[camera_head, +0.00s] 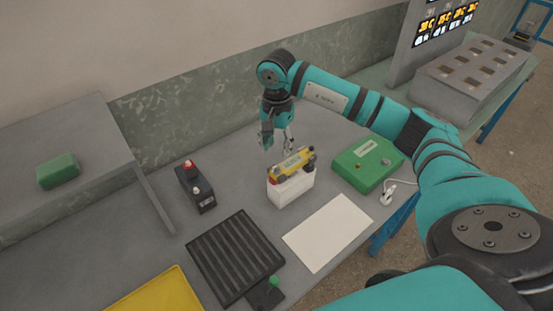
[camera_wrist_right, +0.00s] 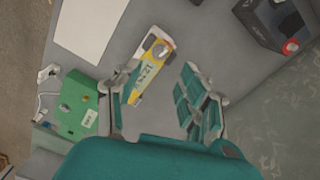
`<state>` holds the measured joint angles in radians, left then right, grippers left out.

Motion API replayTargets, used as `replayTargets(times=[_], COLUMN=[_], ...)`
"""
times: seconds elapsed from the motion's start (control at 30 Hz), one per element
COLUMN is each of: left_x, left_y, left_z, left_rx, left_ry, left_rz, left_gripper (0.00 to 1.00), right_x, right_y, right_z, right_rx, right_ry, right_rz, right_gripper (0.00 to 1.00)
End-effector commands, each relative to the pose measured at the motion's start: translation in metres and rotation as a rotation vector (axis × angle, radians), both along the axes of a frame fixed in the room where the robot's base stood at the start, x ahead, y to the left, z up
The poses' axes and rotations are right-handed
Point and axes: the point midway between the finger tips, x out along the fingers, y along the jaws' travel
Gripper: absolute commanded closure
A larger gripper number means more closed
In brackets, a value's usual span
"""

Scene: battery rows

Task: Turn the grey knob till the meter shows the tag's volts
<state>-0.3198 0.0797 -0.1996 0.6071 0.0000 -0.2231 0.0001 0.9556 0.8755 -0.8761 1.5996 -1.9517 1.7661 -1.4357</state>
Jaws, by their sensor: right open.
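A yellow device (camera_head: 293,162) with a pale label and dark ends sits on a white block (camera_head: 290,190). It also shows between and beyond the fingers in the wrist view (camera_wrist_right: 148,75); its text is too small to read. A green box (camera_head: 350,171) stands to its right, with a pale label (camera_head: 367,146) and small knob-like parts on top; a grey round one (camera_wrist_right: 92,107) shows in the wrist view. My right gripper (camera_head: 277,140) is open and empty, just above and behind the yellow device, apart from the green box. My left gripper is out of view.
A dark box with a red top (camera_head: 195,188) stands left of the white block. A black ribbed tray (camera_head: 235,258), a white sheet (camera_head: 328,232) and a yellow tray (camera_head: 160,292) lie in front. A white plug and cable (camera_head: 388,194) lie beside the green box.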

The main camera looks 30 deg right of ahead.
Motion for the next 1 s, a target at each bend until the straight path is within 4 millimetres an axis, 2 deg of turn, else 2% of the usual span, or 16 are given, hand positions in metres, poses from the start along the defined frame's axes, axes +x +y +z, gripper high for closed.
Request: replayTargets(times=[0.13, 0.27, 0.5, 0.77, 0.83, 1.0], left_x=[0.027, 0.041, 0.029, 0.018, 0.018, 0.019], left_y=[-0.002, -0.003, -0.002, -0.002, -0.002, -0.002], left_z=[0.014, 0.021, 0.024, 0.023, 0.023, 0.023], left_rx=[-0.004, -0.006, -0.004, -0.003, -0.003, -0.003], left_ry=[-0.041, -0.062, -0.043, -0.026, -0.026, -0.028], left_rz=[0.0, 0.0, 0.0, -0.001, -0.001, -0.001], left_gripper=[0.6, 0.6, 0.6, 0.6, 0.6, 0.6], right_x=[-0.001, -0.001, -0.001, 0.0, 0.0, 0.0], right_y=[0.001, 0.001, 0.001, 0.0, 0.0, 0.0], right_z=[-0.03, -0.051, -0.073, -0.075, -0.075, -0.075], right_rx=[0.002, 0.002, 0.001, 0.0, 0.0, 0.0], right_ry=[0.005, 0.004, 0.0, -0.001, -0.001, -0.001], right_rz=[0.001, 0.0, 0.001, 0.001, 0.001, 0.001], right_gripper=[0.58, 0.58, 0.58, 0.58, 0.63, 0.86])
